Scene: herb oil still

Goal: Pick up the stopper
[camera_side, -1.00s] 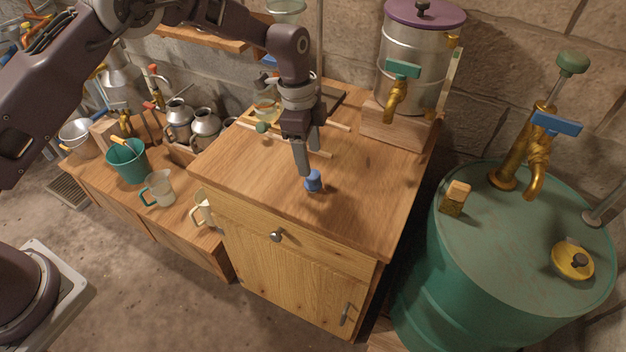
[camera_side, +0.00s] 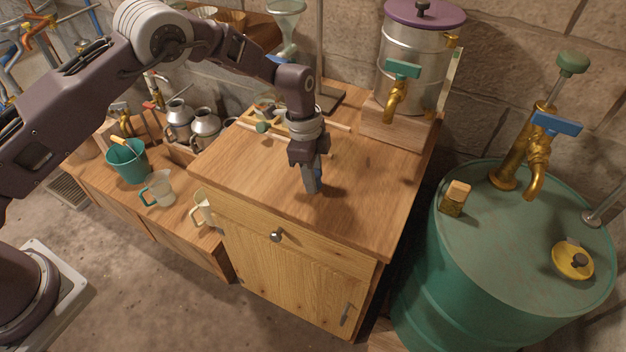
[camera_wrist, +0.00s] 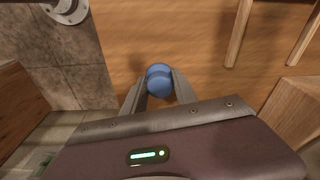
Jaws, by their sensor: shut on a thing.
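The stopper (camera_wrist: 159,79) is small, blue and rounded. In the wrist view it sits between the tips of my gripper (camera_wrist: 157,92), which is shut on it. In the side view my gripper (camera_side: 314,186) points down at the front part of the wooden cabinet top (camera_side: 260,172). There the fingers hide most of the stopper, and only a bit of blue (camera_side: 318,173) shows beside them. The fingertips are at or very near the wood; I cannot tell whether the stopper still touches it.
Wooden sticks (camera_side: 300,147) lie behind my gripper. A metal tank with a purple lid (camera_side: 412,55) stands at the back right on a wooden block. A green drum (camera_side: 480,250) with a brass tap is to the right. The cabinet top around my gripper is clear.

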